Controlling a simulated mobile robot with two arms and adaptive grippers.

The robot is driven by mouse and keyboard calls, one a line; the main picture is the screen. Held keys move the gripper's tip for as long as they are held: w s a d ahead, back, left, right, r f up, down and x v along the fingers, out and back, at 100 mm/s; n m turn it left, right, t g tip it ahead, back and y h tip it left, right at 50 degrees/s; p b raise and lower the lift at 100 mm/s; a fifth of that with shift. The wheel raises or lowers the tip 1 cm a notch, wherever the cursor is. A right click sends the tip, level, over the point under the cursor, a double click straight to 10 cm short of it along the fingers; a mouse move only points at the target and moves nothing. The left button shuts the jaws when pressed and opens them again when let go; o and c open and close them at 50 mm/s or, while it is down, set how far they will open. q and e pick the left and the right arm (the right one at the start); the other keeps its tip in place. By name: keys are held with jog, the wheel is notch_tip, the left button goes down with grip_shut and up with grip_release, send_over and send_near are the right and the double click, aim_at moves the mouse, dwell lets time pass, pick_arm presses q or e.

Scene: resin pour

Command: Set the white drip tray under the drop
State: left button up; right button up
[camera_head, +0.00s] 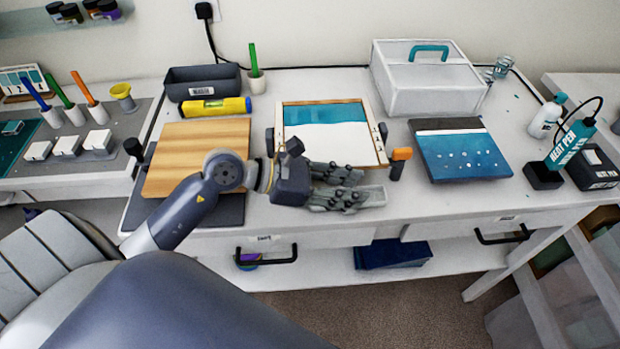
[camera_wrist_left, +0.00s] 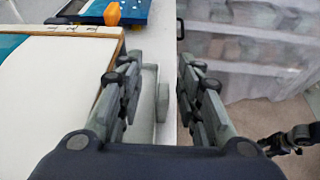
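A pale grey-white piece, likely the drip tray (camera_head: 374,199), lies at the front edge of the table, partly hidden by my left gripper (camera_head: 352,188). In the left wrist view the pale piece (camera_wrist_left: 162,101) shows beyond the left-hand finger, within the gap. The left gripper (camera_wrist_left: 155,95) is open, its fingers apart on either side of this gap. I cannot tell whether a finger touches the piece. A wooden frame (camera_head: 378,140) with a teal and white panel lies just behind the gripper. I cannot make out a drop. A dark jointed part at the wrist view's lower right may be my right gripper (camera_wrist_left: 290,140).
An orange-topped post (camera_head: 399,158) stands at the frame's right front corner. A blue panel (camera_head: 460,150) lies further right, a white box (camera_head: 425,85) behind. A wooden board (camera_head: 190,140) lies left. Drawer handles (camera_head: 266,257) stick out below the table's front edge.

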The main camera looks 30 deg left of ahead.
pick_arm(q)
jog(key=b+v, duration=0.2)
jog(key=v, duration=0.8)
jog(key=shift+s, duration=0.15)
jog(key=shift+f, duration=0.15)
